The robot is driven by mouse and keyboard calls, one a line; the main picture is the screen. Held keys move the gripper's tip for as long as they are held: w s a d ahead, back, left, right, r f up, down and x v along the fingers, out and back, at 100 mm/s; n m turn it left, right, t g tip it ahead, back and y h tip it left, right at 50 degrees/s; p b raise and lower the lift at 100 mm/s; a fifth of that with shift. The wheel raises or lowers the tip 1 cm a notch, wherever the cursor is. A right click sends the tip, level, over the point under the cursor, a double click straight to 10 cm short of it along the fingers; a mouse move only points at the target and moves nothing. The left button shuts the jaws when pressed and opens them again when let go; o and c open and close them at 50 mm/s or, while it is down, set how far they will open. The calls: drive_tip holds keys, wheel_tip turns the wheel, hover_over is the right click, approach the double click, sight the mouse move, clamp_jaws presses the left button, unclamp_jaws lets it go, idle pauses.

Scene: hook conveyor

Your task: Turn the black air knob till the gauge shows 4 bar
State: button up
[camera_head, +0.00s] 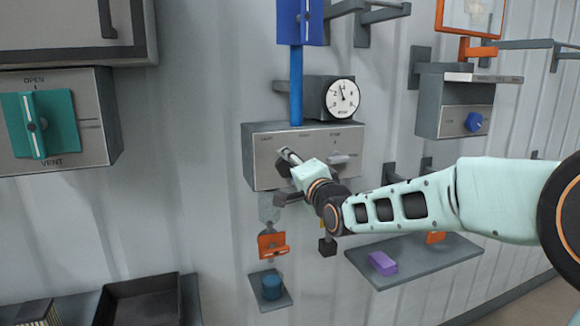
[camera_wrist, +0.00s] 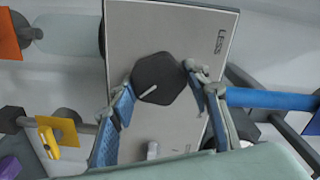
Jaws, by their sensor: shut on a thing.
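The black air knob (camera_wrist: 158,74) is six-sided with a white pointer line, on a grey panel (camera_wrist: 195,30) in the wrist view. My gripper (camera_wrist: 162,92) is shut on it, with one blue-padded finger on each side. In the head view my gripper (camera_head: 291,164) reaches the left part of the same panel (camera_head: 262,148) and partly hides the knob. The round white gauge (camera_head: 343,98) sits above the panel. Its dark needle points almost straight up, leaning a little left; the exact value is too small to read.
A blue pipe (camera_head: 296,85) runs down to the panel top. A grey lever (camera_head: 340,158) is right of my gripper. A teal valve handle (camera_head: 40,124) is at far left, a blue knob (camera_head: 473,122) at right. A shelf with a purple block (camera_head: 382,263) is below.

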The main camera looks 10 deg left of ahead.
idle(0.4)
drive_tip(key=o, duration=1.2)
drive_tip(key=shift+c, duration=0.2)
drive_tip(key=v, duration=0.7)
drive_tip(key=shift+s, duration=0.25)
drive_tip(key=shift+d, duration=0.15)
